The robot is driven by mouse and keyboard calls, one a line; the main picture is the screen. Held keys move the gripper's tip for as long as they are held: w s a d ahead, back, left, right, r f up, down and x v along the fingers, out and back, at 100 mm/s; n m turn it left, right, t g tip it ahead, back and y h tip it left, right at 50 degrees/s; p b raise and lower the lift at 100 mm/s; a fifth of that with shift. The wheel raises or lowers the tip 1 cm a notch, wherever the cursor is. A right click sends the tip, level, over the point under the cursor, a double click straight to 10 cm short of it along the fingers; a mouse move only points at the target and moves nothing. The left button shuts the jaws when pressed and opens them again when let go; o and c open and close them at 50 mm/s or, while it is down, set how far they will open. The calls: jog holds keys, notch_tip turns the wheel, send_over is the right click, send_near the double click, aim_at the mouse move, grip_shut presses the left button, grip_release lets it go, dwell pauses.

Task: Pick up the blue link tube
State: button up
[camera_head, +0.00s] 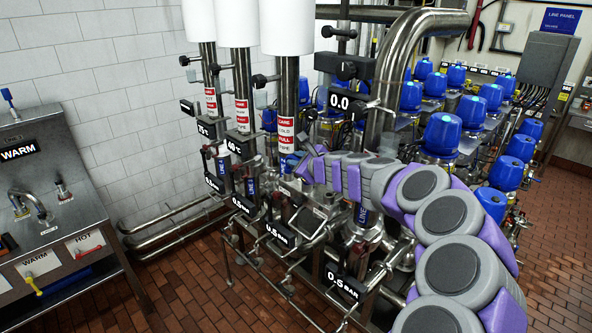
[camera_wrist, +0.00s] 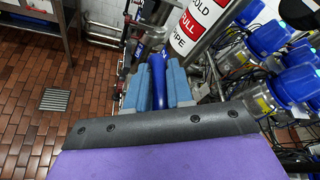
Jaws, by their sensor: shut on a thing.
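The blue link tube (camera_wrist: 158,82) shows in the wrist view as a smooth blue cylinder, running away from the camera between my two finger pads. My gripper (camera_wrist: 157,72) has blue-grey pads, one on each side of the tube, and is shut on it. The tube's near end is hidden behind the dark edge of my gripper. In the head view my purple and grey arm reaches into the pipework and hides most of the gripper and tube. I cannot tell whether the tube still touches its fitting.
Steel pipes with a red and white sign (camera_wrist: 196,22) stand close beyond the gripper. Blue-capped valves (camera_head: 444,133) crowd the right. Gauges and handles marked in bar (camera_head: 281,235) line the front. A steel sink unit (camera_head: 45,190) stands left, with open tiled floor between.

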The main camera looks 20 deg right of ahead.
jog(key=shift+d, duration=0.4)
grip_shut()
jog(key=shift+a, duration=0.1)
